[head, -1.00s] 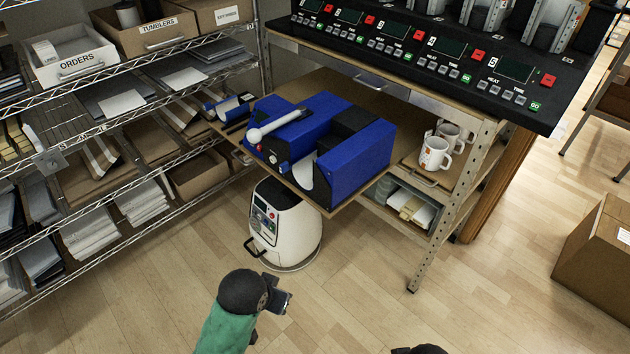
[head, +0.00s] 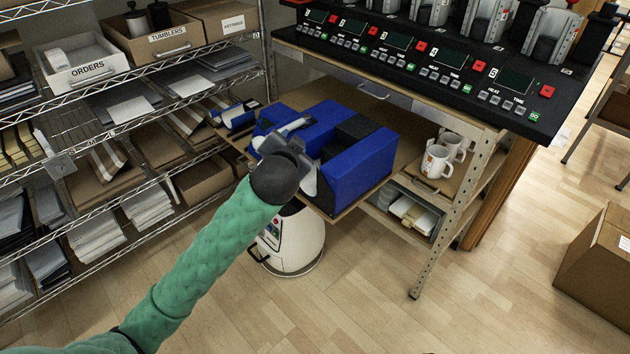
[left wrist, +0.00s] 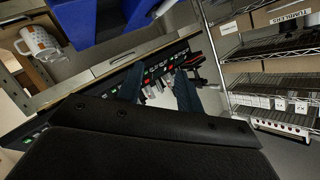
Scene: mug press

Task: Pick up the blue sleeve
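A small blue curved piece with a pale inside, which looks like the blue sleeve (head: 240,121), lies at the left end of the wooden pull-out shelf in the head view. It is left of the large blue mug press (head: 362,165). My left gripper (head: 306,157) is in front of the press, right of the sleeve and apart from it. It hides part of the press front. In the left wrist view, the two fingers of the left gripper (left wrist: 160,90) stand apart with nothing held between them. My right gripper is out of view.
White mugs (head: 437,161) stand on the shelf right of the press. A white round machine (head: 292,240) stands on the floor below. A wire rack (head: 60,195) with paper stacks is at left. A black control panel (head: 430,65) overhangs behind.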

